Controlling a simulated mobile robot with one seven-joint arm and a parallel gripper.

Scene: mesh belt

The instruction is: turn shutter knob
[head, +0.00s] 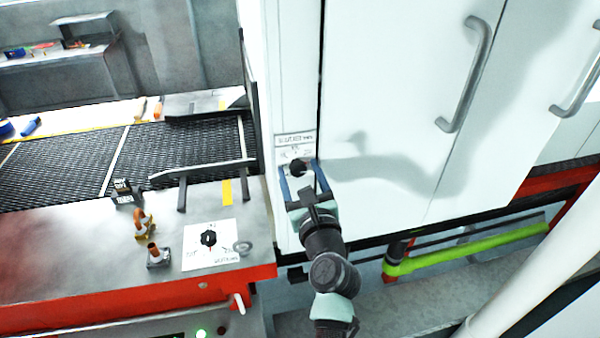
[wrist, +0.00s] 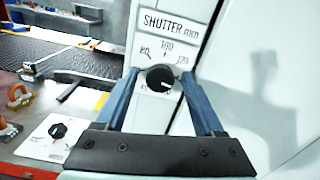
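The shutter knob (wrist: 160,78) is a round black knob on a white plate labelled "SHUTTER mm" (wrist: 168,25) in the wrist view. In the head view the knob (head: 298,167) sits on the narrow white panel left of the cabinet doors. My gripper (wrist: 162,82) has two blue fingers spread wide, one on each side of the knob in the picture. Gaps show between the knob and both fingers. In the head view my gripper (head: 302,180) is right at the plate. Whether the fingertips touch the panel cannot be told.
A second black knob (head: 208,238) on a white plate is on the red-edged bench at left, also in the wrist view (wrist: 58,131). Orange-handled clamps (head: 144,224) stand beside it. A black mesh belt (head: 75,160) lies behind. Cabinet doors with grey handles (head: 465,75) are at right.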

